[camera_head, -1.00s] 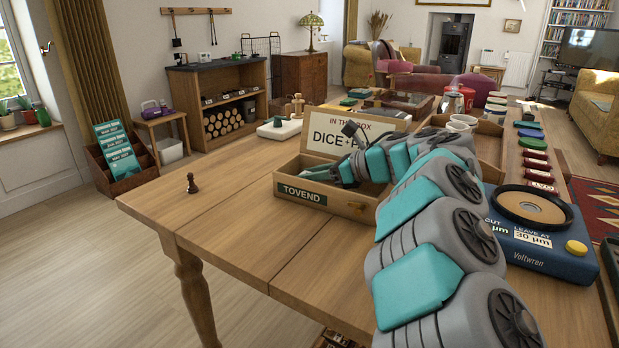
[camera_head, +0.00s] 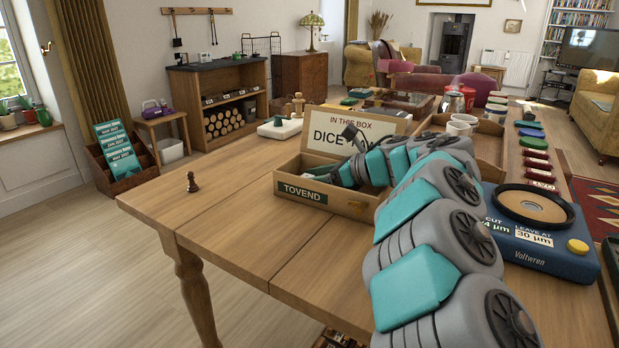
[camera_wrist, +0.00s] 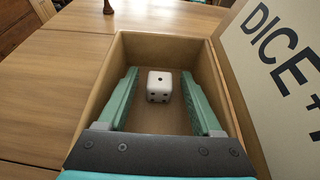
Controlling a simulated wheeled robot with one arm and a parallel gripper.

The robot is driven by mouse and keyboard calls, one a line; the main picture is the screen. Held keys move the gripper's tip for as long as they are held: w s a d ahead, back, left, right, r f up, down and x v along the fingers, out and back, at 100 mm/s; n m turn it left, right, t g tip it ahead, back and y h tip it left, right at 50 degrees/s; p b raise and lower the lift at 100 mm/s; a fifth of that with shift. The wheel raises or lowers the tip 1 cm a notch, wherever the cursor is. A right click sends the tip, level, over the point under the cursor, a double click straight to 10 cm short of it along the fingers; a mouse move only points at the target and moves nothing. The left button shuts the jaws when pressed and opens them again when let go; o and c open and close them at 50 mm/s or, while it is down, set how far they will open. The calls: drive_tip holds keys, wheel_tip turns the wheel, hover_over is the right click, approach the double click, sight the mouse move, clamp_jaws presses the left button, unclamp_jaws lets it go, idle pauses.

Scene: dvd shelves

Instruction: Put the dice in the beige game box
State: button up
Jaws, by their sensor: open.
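The beige game box (camera_head: 350,206) stands open on the wooden table, with a green TOVEND label on its front. Its raised lid (camera_head: 335,127) reads "IN THIS BOX DICE +", with the rest covered by my arm. In the wrist view, one white die (camera_wrist: 160,87) with dark pips sits inside the box (camera_wrist: 172,36), on or close to its floor. My gripper (camera_wrist: 159,76) is open and reaches down into the box, one teal finger on each side of the die. Gaps show between the fingers and the die. In the head view the die is hidden.
A dark chess pawn (camera_head: 192,182) stands on the table left of the box. A blue Voltwren device (camera_head: 540,245) is at right, with white cups (camera_head: 461,126) and a wooden tray behind.

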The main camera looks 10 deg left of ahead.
drive_tip(key=shift+r, duration=0.15)
drive_tip(key=v, duration=1.2)
drive_tip(key=shift+b, duration=0.4)
drive_tip(key=shift+w, duration=0.1)
